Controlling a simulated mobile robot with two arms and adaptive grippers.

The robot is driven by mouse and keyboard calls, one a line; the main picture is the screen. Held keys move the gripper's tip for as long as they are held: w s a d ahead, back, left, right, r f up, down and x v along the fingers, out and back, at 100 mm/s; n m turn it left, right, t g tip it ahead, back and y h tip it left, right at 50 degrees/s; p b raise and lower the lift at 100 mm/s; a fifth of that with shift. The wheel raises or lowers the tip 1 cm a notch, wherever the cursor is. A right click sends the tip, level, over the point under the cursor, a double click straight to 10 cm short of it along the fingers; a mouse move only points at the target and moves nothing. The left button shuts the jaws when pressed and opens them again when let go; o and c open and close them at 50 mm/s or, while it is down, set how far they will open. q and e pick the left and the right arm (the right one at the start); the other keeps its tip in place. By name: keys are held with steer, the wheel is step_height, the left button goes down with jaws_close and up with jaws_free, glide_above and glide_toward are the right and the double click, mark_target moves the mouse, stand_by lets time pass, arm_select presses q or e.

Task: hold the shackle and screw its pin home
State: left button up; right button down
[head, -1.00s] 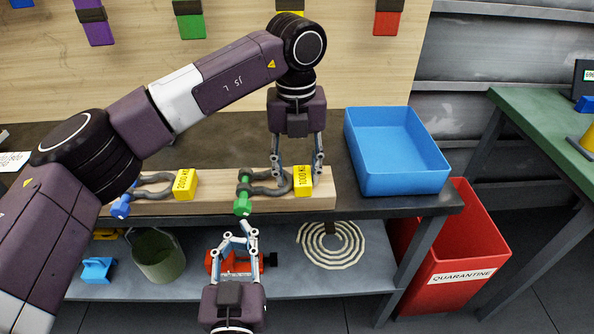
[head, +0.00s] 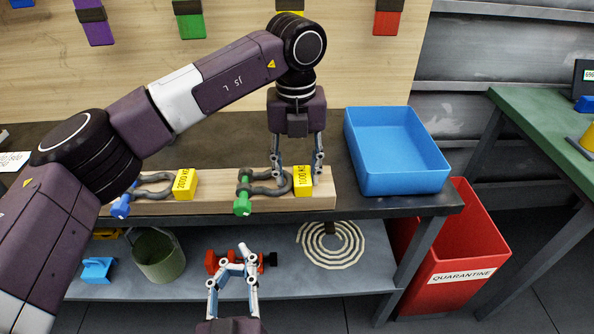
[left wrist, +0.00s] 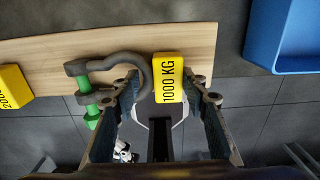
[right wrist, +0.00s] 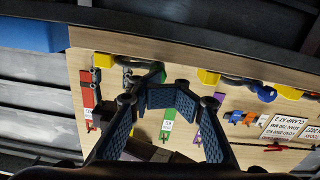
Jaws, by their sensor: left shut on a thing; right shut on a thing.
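The grey shackle (head: 268,189) with a yellow "1000 KG" tag (head: 303,182) lies at the wooden board's front edge. Its green pin (head: 242,201) crosses the ears at the left end, its head towards me. In the left wrist view the shackle's bow (left wrist: 133,61) and the tag (left wrist: 168,78) lie between the fingers. My left gripper (head: 297,172) comes from above and is shut on this shackle. My right gripper (head: 241,248) is apart from the pin, below it in the head view. Its fingertips meet in the right wrist view (right wrist: 168,92), with nothing visible between them.
A second shackle with a blue pin (head: 122,205) and yellow tag (head: 185,184) lies left on the board (head: 222,207). A blue tray (head: 398,183) stands to the right. The lower shelf (head: 200,288) holds a bucket (head: 158,257) and a coil (head: 331,245).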

steer(key=w+d+n, duration=0.2)
steer(key=w+n, duration=0.2)
steer(key=w, duration=0.2)
steer(key=shift+d+r+n, duration=0.3)
stand_by(0.3)
steer(key=shift+w+a+r, duration=0.15)
steer(key=shift+a+r, duration=0.25)
steer(key=shift+a, duration=0.15)
stand_by(1.2)
steer(key=shift+a+f, duration=0.25)
steer(key=shift+a+f, duration=0.1)
steer(key=shift+a, duration=0.3)
stand_by(0.4)
steer(key=shift+f, duration=0.15)
steer(key=s, duration=0.6)
steer(key=shift+f, duration=0.35)
